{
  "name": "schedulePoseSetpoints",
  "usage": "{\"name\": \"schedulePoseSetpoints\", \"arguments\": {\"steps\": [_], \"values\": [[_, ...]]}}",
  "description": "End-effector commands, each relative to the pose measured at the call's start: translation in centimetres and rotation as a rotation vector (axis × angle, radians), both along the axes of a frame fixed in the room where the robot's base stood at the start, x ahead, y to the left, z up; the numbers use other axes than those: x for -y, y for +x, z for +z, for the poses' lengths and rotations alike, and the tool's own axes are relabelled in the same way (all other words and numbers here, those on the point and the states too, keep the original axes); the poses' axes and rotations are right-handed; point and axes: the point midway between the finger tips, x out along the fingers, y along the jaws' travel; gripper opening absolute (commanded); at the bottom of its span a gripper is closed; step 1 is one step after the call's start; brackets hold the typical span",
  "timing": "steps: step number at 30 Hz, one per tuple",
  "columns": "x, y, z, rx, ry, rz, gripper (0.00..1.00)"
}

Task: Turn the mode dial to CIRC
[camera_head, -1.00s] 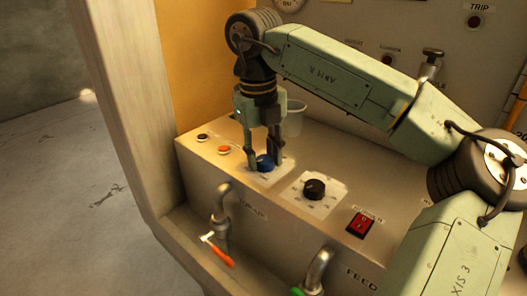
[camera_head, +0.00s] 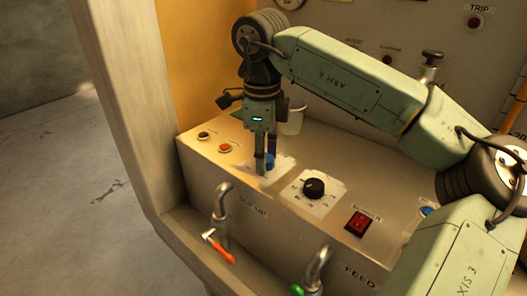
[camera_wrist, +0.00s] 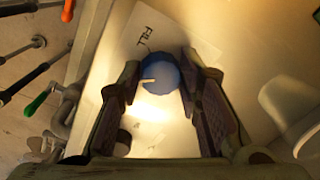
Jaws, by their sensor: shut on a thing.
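The blue dial (camera_head: 269,160) sits on a pale plate on top of the sloping console, partly hidden by my fingers. In the wrist view the blue dial (camera_wrist: 162,72) is round with a tan pointer line towards picture left. The word FILL is on the plate above it; I cannot read CIRC. My gripper (camera_head: 266,163) points down over the dial, and in the wrist view my gripper (camera_wrist: 160,90) has one finger on each side of it, shut on it.
A black dial (camera_head: 314,187) on its own plate and a red rocker switch (camera_head: 358,223) stand to the right. An orange button (camera_head: 225,147) and a dark button (camera_head: 204,136) lie to the left. A white cup (camera_head: 292,120) stands close behind my gripper. Pipes with valve handles are in front.

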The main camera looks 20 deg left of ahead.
Motion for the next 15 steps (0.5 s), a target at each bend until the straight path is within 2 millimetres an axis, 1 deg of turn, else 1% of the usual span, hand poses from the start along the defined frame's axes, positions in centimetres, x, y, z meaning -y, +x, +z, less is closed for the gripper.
{"name": "schedulePoseSetpoints", "arguments": {"steps": [6,15], "values": [[-0.05,-0.04,0.04,0.001,0.002,0.072,0.04],[-0.05,-0.06,0.03,0.000,0.002,0.098,0.04]]}}
